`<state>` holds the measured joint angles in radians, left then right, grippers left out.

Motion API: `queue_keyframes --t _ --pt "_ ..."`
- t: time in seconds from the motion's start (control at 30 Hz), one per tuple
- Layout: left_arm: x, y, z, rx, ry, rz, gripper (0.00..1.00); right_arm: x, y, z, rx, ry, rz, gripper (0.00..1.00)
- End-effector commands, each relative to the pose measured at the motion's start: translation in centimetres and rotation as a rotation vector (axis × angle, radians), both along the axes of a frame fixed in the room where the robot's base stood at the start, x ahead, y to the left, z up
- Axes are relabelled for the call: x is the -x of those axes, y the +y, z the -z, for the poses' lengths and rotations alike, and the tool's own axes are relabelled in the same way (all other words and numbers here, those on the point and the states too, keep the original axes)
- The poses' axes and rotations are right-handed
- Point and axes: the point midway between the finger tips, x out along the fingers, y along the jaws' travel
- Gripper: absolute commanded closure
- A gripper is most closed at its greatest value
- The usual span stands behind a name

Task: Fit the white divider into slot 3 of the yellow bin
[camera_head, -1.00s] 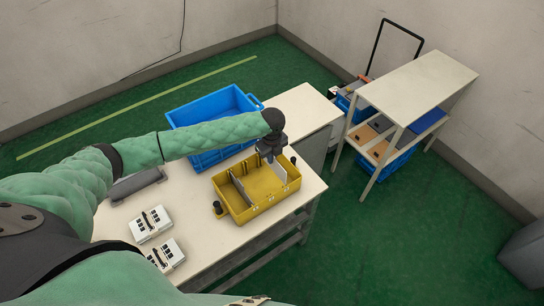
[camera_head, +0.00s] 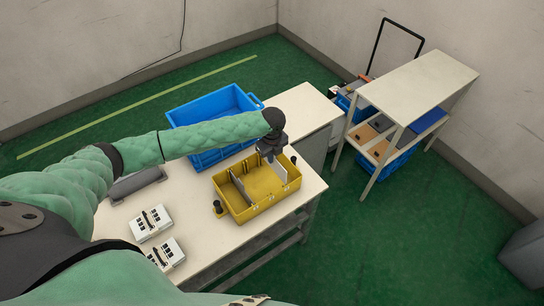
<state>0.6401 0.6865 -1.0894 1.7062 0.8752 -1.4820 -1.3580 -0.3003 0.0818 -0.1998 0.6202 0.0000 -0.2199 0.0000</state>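The yellow bin (camera_head: 262,207) stands on the white table, with a grey divider (camera_head: 240,187) across its left part. The white divider (camera_head: 279,171) is upright at the right part of the bin, its lower part inside. My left gripper (camera_head: 271,156) is directly above the white divider, pointing down at its top edge. The fingertips are small and dark here, so I cannot tell whether they are closed on it. Slot numbers cannot be read, and the divider's bottom edge is hidden by the bin's front wall. My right gripper is not in view.
A blue crate (camera_head: 207,158) stands behind the bin, partly covered by my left arm. Two white keypad devices (camera_head: 150,224) and a grey bar (camera_head: 137,184) lie to the left. A small black and yellow object (camera_head: 218,208) is beside the bin. A shelf (camera_head: 415,88) stands at the right.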

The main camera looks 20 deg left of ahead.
Motion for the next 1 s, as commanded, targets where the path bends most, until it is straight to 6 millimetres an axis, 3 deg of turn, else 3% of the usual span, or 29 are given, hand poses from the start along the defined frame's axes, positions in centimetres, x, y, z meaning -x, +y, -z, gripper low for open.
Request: queue_keyframes --t 1.0 --pt "0.0 0.0 2.0 0.001 -0.001 0.0 1.0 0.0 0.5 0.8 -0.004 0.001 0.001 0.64"
